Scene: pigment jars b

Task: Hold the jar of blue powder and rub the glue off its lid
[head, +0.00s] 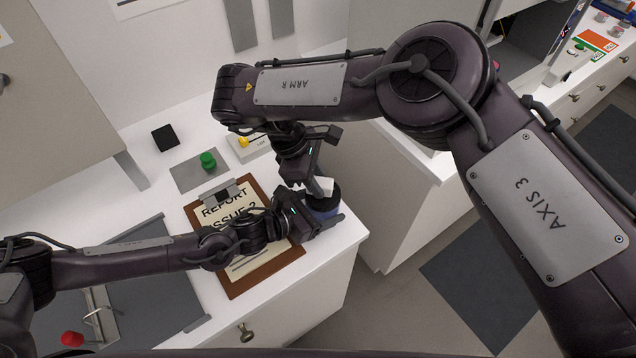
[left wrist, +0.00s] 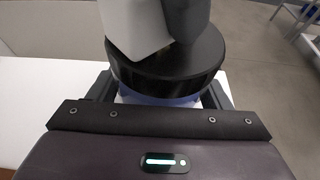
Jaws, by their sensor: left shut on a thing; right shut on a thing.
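The jar has a black lid (head: 331,202) and a blue body (head: 329,213), and it stands upright near the right end of the white counter. My left gripper (head: 322,224) is shut around the jar's body below the lid; in the left wrist view its dark fingers flank the blue band (left wrist: 150,99). My right gripper (head: 316,180) is shut on a white block (head: 323,187) and comes down from above. In the left wrist view the white block (left wrist: 135,28) is at the top of the lid (left wrist: 190,68), seemingly touching it. I cannot make out any glue; part of the lid's top is hidden.
A brown clipboard (head: 232,291) with a printed sheet lies left of the jar, partly under my left arm. A green-knobbed thing (head: 207,160), a yellow-topped one (head: 243,142) and a black square (head: 165,138) are farther back. The counter's right edge is close to the jar.

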